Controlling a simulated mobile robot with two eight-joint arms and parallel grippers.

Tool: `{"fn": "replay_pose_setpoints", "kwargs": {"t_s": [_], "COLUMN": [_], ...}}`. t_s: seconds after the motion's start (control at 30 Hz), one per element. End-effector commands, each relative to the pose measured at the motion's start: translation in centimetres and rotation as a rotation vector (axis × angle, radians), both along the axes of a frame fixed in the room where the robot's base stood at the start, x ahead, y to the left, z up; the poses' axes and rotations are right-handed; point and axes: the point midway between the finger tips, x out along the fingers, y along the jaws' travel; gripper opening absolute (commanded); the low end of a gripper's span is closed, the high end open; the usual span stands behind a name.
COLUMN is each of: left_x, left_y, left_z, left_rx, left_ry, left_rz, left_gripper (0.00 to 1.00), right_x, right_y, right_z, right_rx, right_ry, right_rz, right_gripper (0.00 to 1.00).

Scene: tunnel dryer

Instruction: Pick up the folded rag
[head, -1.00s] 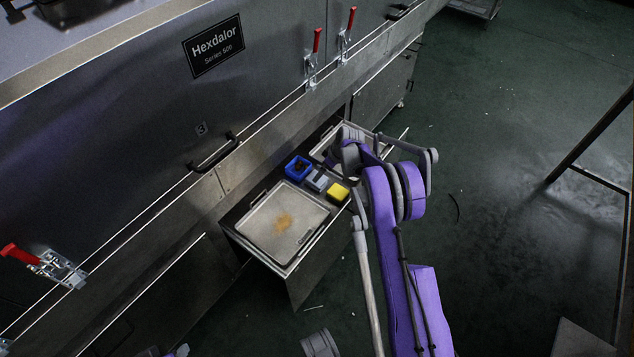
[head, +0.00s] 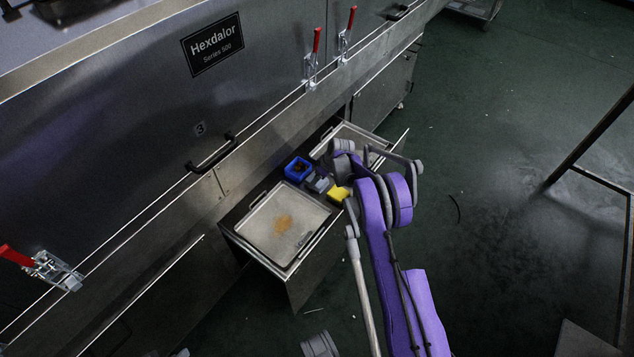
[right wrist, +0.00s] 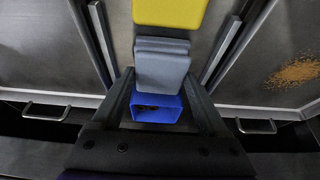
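The folded rag (right wrist: 162,65) is grey-blue and lies in layers between a yellow item and a blue bin in the right wrist view. In the right wrist view my right gripper (right wrist: 163,78) is open, with one dark finger on each side of the rag and gaps between. I cannot tell how far the fingertips are above the drawer floor. My left gripper is not in view.
A blue bin (head: 298,169) with dark contents and a yellow item (head: 339,195) flank the rag. A metal tray (head: 262,222) with an orange-brown patch lies in front, and another tray (head: 372,136) behind. The dryer wall (head: 110,150) with its handle (head: 212,153) rises at left.

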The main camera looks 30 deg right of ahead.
Motion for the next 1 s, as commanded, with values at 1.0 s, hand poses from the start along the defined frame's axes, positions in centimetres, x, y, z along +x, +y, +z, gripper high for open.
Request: {"fn": "replay_pose_setpoints", "kwargs": {"t_s": [1.0], "left_x": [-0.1], "left_y": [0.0], "left_z": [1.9], "left_rx": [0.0], "left_ry": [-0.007], "left_rz": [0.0], "left_gripper": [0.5], "right_x": [0.0], "right_y": [0.0], "right_z": [9.3], "right_rx": [0.0], "right_ry": [0.0], "right_rz": [0.0], "right_gripper": [0.23]}}
